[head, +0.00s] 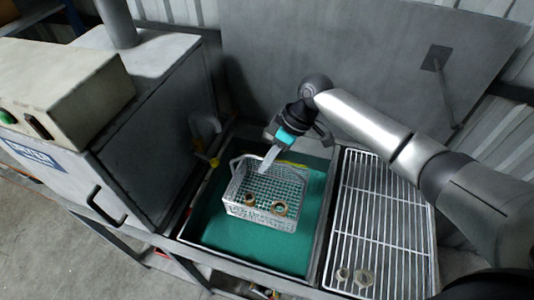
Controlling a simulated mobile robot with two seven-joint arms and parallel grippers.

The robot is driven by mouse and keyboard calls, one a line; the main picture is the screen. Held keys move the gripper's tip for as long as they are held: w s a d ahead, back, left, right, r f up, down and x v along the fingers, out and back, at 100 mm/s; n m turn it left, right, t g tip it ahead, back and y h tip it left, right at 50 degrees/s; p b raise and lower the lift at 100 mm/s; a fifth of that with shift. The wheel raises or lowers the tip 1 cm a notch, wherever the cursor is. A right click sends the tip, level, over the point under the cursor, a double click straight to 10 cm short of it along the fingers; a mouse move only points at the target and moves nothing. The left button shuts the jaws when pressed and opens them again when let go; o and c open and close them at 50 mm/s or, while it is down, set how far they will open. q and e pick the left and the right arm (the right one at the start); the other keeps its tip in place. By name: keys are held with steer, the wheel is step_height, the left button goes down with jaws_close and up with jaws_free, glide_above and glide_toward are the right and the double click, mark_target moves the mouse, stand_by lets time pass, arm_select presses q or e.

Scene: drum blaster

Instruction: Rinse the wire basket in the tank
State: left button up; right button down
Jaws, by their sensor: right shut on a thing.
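The pale wire basket (261,213) is over or in the green liquid of the tank (318,232). The basket looks roughly level. I cannot tell whether its bottom is under the liquid. My left gripper is not in view.
A wire drain rack (385,222) adjoins the tank on the right, mostly bare, with two metal fittings (342,273) (364,278) at its front. A grey machine housing (165,115) stands left. A raised lid (360,65) stands behind.

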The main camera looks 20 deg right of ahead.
step_height(320, 180, down, 10)
steer(key=b, duration=0.9)
steer(key=shift+r, duration=0.25)
step_height(320, 180, down, 17)
steer(key=b, duration=1.2)
steer(key=shift+w+f, duration=0.1)
steer(key=shift+f, duration=0.1)
steer(key=shift+f+b, duration=0.6)
steer(key=shift+f, duration=0.2)
steer(key=shift+r, duration=0.15)
steer(key=shift+r+p, duration=0.8)
steer(key=shift+p, duration=0.2)
steer(key=shift+f, duration=0.2)
